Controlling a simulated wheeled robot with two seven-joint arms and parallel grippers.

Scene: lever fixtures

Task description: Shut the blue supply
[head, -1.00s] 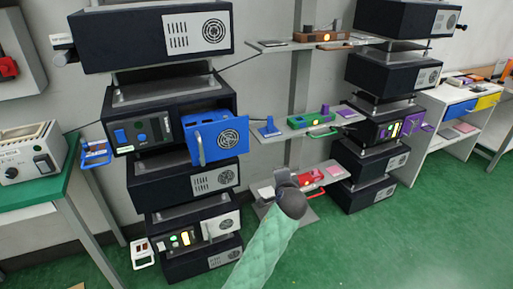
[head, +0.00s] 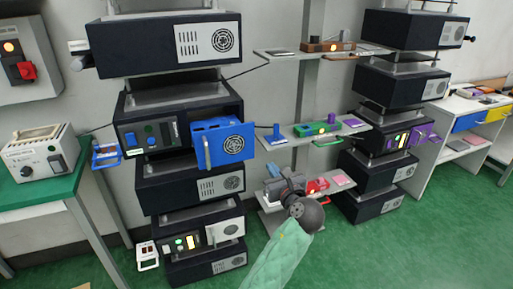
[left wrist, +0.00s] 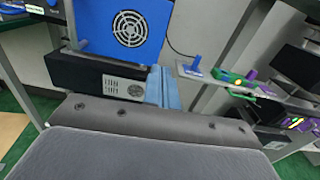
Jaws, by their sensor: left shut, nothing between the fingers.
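The blue supply (head: 222,145) is a blue-fronted unit with a round fan grille and a pale upright handle on its left edge. It stands out from the middle of the left rack, with its blue top showing. A control panel (head: 147,138) with blue switches is beside it. In the left wrist view the blue front (left wrist: 122,27) fills the upper left, partly cut off. My left gripper (head: 277,180) is shut and empty, to the right of and below the blue supply, apart from it, in front of the lower shelf. My right gripper is not in view.
Shelves with a blue lever piece (head: 276,133), a green fixture (head: 320,129) and a red fixture (head: 317,186) stand right of the rack. A white-fronted unit (head: 226,231) sits lower in the rack. A second rack with a purple-handled unit (head: 424,133) is farther right. The green floor is clear.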

